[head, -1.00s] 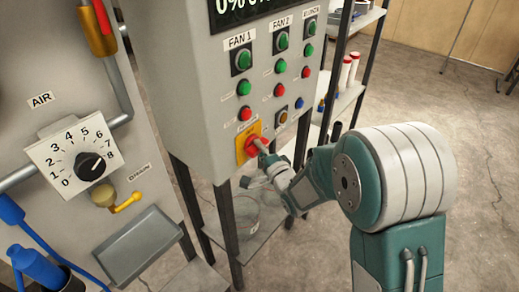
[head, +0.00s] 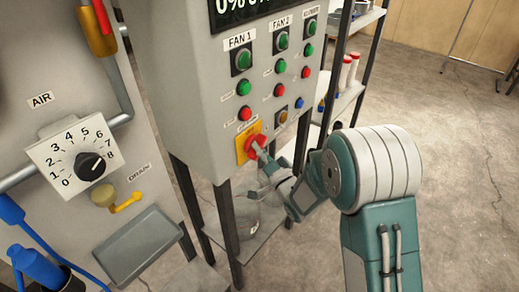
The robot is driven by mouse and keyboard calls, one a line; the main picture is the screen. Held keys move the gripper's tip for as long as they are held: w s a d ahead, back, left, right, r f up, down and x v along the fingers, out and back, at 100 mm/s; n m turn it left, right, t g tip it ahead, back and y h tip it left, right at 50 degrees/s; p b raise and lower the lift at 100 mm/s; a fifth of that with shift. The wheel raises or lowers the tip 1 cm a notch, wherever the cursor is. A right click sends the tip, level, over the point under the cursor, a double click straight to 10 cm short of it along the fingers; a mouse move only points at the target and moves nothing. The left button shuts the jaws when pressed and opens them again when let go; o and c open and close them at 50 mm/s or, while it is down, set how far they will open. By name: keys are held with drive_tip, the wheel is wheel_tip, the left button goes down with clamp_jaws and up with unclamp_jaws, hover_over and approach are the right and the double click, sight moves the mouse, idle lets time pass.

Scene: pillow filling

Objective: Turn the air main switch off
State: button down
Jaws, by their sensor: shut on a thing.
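A red main switch (head: 250,143) on a yellow plate (head: 241,155) sits low on the front of the grey control cabinet (head: 195,90). The small label above it is too blurred to read. My gripper (head: 259,150) is at the switch, its fingertips shut on the red knob and covering part of it. The exact turn of the knob cannot be told.
Green and red fan buttons (head: 243,88) are just above the switch. At left, an AIR panel holds a black dial (head: 90,166), a yellow drain valve (head: 125,202) and a grey tray (head: 140,246). A shelf (head: 345,100) stands behind; the floor at right is clear.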

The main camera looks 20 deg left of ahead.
drive_tip(key=n+y, duration=0.1)
drive_tip(key=n, duration=0.1)
drive_tip(key=n+g+y, duration=0.1)
drive_tip(key=n, duration=0.2)
drive_tip(key=f+n+g, duration=0.1)
drive_tip(key=n, duration=0.1)
drive_tip(key=shift+y, duration=0.4)
drive_tip(key=shift+n+g+y, duration=0.45)
drive_tip(key=shift+n+g, duration=0.2)
drive_tip(key=shift+n, duration=0.9)
drive_tip(key=shift+n+g+y, duration=0.45)
drive_tip(key=shift+n+g, duration=0.2)
drive_tip(key=shift+n, duration=0.9)
drive_tip(key=shift+r, duration=0.1)
drive_tip(key=shift+c, duration=2.4)
unclamp_jaws()
drive_tip(key=shift+w, duration=0.1)
drive_tip(key=shift+n, duration=0.3)
drive_tip(key=shift+r, duration=0.1)
drive_tip(key=shift+d, duration=0.1)
